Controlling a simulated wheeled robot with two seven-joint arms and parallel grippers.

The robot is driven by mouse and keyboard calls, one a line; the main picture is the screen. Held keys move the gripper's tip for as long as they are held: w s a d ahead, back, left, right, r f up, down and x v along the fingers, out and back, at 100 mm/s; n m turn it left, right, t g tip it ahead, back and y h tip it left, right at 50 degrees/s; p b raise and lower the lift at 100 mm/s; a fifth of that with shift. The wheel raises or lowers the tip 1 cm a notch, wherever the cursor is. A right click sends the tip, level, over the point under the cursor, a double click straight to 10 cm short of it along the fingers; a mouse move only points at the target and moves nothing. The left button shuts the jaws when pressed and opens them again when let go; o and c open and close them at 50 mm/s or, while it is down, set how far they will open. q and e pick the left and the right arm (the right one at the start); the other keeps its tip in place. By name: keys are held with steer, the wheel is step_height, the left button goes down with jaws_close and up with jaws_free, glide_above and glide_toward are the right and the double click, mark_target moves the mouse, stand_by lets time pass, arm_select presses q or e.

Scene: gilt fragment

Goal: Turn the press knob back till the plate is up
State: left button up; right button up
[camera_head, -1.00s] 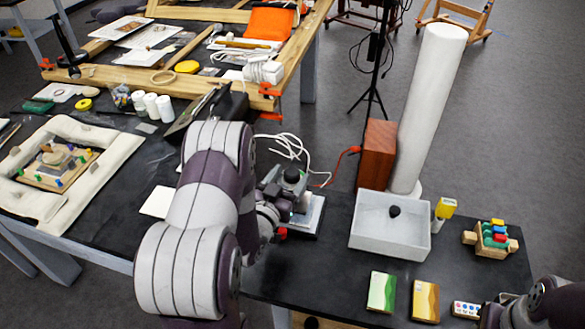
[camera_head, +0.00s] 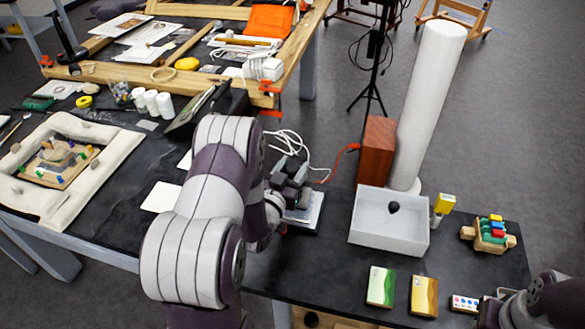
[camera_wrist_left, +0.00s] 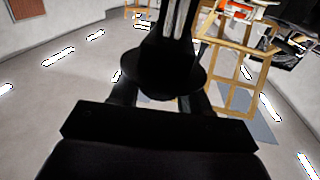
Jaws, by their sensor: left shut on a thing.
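The press (camera_head: 306,222) stands on the dark table with a pale metal base, and my left arm partly covers it. My left gripper (camera_head: 290,184) is over the top of the press, shut on the knob. The knob is hidden behind the gripper in the head view. In the left wrist view the dark round knob (camera_wrist_left: 163,76) sits between the two fingers. The plate's height cannot be made out. Part of my right arm shows at the lower right, with its gripper (camera_head: 492,309) dark and cut up by the frame.
Right of the press are a grey-white tray (camera_head: 372,238) with a dark lump, a wooden block (camera_head: 376,150) and a tall white roll (camera_head: 430,100). Small boxes (camera_head: 381,287) lie near the front edge. A padded frame (camera_head: 115,160) lies left. White cables (camera_head: 290,140) run behind the press.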

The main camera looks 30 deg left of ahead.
arm_select(q)
steer(key=shift+y, duration=0.3)
